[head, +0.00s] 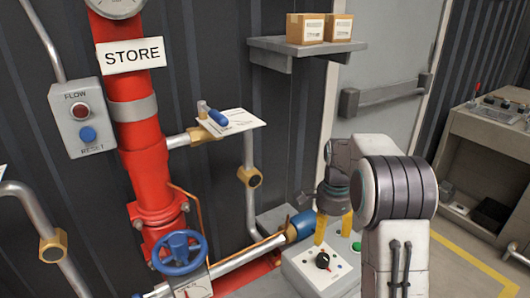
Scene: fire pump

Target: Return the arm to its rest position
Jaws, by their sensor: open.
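My gripper (333,240) is right of the middle in the head view. Its two yellow fingers point down and stand apart, with nothing seen between them. It hangs over or in front of a light grey control box (312,278) with a black knob (322,261) and a green button (357,246). The fingertips show just above the knob; I cannot tell whether they touch the box. My white arm with its dark ringed joint is bent and fills the lower right, hiding part of the box.
A red pipe (145,170) with a blue handwheel (178,251) stands at left, beside a FLOW button box (82,118). A shelf (305,47) holds two cartons above my gripper. A console (495,135) stands at right. Yellow-lined floor (470,262) shows between.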

